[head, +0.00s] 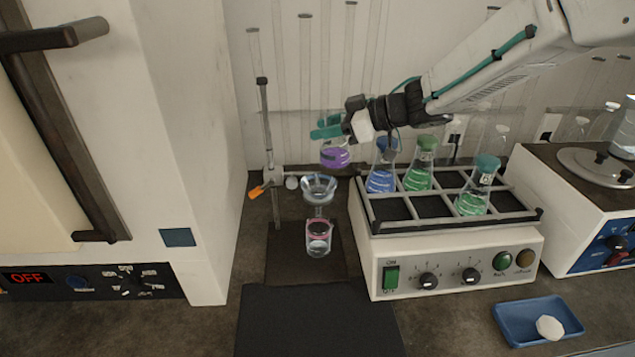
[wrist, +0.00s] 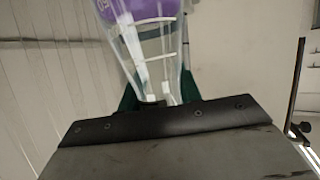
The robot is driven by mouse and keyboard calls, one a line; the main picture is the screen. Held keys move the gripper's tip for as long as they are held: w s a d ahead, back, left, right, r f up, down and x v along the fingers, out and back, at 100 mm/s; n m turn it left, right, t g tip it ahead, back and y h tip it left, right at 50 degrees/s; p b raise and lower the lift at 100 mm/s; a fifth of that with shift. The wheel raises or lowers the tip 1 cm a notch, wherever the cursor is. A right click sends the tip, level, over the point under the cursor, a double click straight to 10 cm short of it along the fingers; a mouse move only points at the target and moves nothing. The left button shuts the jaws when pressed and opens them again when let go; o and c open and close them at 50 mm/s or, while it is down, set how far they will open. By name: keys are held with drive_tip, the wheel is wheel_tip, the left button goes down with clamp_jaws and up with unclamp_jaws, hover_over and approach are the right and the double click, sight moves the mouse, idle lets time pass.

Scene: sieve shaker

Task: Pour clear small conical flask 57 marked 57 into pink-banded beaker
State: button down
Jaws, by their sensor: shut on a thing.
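My gripper (head: 330,127), with green fingers, is shut on a clear small conical flask (head: 336,153) with purple contents. It holds the flask by the neck, in the air, body downward. In the wrist view the flask (wrist: 148,45) shows its clear neck between the fingers and purple at the top edge; part of a white mark shows, but I cannot read it fully. The pink-banded beaker (head: 319,238) stands below on a dark plate, with clear glass and a pink band. The held flask is above and slightly right of it, apart from it.
A glass funnel (head: 319,189) is held on a stand (head: 268,140) with an orange clamp, directly above the beaker. To the right, a shaker (head: 455,262) bears a rack with blue and green flasks. A blue tray (head: 538,320) holds a white piece. A dark mat (head: 318,322) in front is clear.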

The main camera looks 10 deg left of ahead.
drive_tip(key=shift+s+a+f+n+t, duration=0.25)
drive_tip(key=shift+s+f+n+t, duration=0.35)
drive_tip(key=shift+s+f+n, duration=0.35)
drive_tip(key=shift+s+a+r+n+t+h, duration=0.2)
drive_tip(key=shift+s+n+t, duration=0.3)
drive_tip(key=shift+s+n, duration=0.15)
drive_tip(key=shift+s+a+r+n+t+h, duration=0.15)
drive_tip(key=shift+s+n+t+h, duration=0.05)
drive_tip(key=shift+s+n+t, duration=0.35)
drive_tip(key=shift+s+f+n+t, duration=0.1)
drive_tip(key=shift+f+n+t, duration=0.15)
drive_tip(key=shift+f+n, duration=0.5)
drive_tip(key=shift+f+p, duration=0.15)
drive_tip(key=shift+p, duration=0.15)
drive_tip(key=shift+n+t, duration=0.4)
drive_tip(key=shift+t, duration=0.1)
drive_tip(key=shift+r+n+t+p, duration=0.25)
drive_tip(key=shift+n+t+p, duration=0.15)
drive_tip(key=shift+n+p, duration=0.25)
drive_tip(key=shift+f+n+t, duration=0.4)
drive_tip(key=shift+f+n, duration=0.1)
drive_tip(key=shift+n, duration=0.15)
